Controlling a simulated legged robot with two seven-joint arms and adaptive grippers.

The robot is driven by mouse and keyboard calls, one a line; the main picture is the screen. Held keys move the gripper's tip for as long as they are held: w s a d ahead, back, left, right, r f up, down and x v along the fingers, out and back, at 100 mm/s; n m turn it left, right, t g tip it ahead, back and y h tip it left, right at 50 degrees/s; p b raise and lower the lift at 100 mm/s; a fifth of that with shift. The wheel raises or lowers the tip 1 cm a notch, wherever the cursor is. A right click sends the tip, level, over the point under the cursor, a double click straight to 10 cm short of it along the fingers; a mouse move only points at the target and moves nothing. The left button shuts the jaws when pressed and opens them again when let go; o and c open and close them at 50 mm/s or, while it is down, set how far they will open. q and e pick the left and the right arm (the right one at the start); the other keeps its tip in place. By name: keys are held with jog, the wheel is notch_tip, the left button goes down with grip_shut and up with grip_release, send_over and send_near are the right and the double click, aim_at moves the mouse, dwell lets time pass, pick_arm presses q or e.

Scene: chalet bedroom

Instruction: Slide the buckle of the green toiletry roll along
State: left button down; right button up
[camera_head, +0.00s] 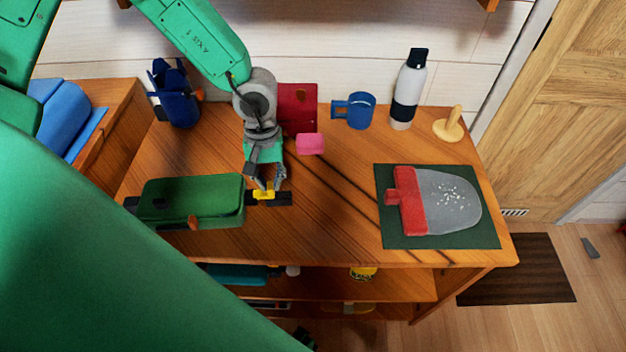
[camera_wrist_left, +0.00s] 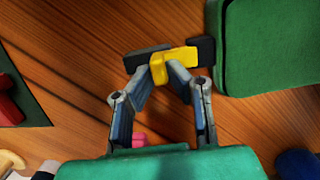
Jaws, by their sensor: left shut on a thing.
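The green toiletry roll (camera_head: 192,201) lies on the wooden table at the left, with a dark strap (camera_head: 284,199) sticking out from its right end. A yellow buckle (camera_head: 264,194) sits around this strap, a short way from the roll's end. My left gripper (camera_head: 267,187) comes down from above and is shut on the buckle. The left wrist view shows the fingertips (camera_wrist_left: 168,72) against the yellow buckle (camera_wrist_left: 172,64), the dark strap (camera_wrist_left: 203,47) and part of the green roll (camera_wrist_left: 268,45). My right gripper is not in view.
A red-handled grey scoop-like object (camera_head: 440,202) lies on a dark green mat (camera_head: 486,236) at the right. A pink block (camera_head: 310,144), red box (camera_head: 297,108), blue mug (camera_head: 356,110), bottle (camera_head: 407,90) and wooden stand (camera_head: 449,128) are behind. The table's middle (camera_head: 325,215) is clear.

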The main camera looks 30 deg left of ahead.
aim_at(254, 193)
pick_arm(q)
jog(key=shift+s+a, duration=0.1)
jog(key=shift+s+a+r+p, duration=0.1)
jog(key=shift+s+a+p, duration=0.25)
jog(key=shift+p, duration=0.2)
jog(key=shift+s+a, duration=0.2)
jog(key=shift+a, duration=0.2)
jog(key=shift+p, duration=0.35)
jog(key=shift+s+a+p, duration=0.3)
jog(key=shift+a+p, duration=0.1)
jog(key=shift+s+a, duration=0.25)
jog(key=shift+a, duration=0.05)
jog(key=c, duration=1.6)
grip_release()
jog(key=shift+o, duration=0.2)
